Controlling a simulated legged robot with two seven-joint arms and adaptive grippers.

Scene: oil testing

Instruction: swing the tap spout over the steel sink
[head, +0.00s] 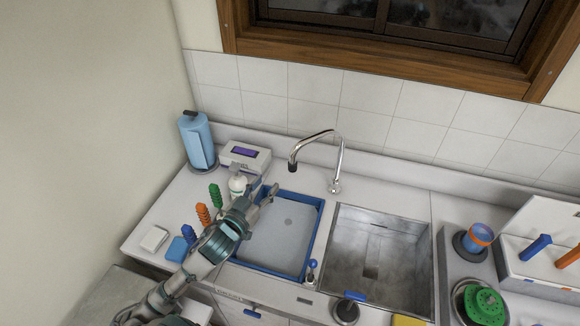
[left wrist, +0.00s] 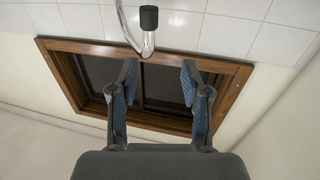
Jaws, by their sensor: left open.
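The chrome tap spout (head: 318,134) rises from its base behind the basins and arches left. Its black-tipped end hangs over the back of the blue-rimmed basin (head: 318,235), away from the steel sink (head: 405,262) at its right. My left gripper (head: 262,191) is open and empty, low over the left side of the blue-rimmed basin, left of and in front of the spout end. In the left wrist view, the spout end (left wrist: 149,18) shows beyond the gap between the open fingers (left wrist: 159,78), apart from them. My right gripper is not in view.
A white device (head: 245,157), a blue roll (head: 196,142) and a white bottle (head: 238,184) stand behind or beside my left gripper. Several coloured grips stand at the left. The steel sink is empty.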

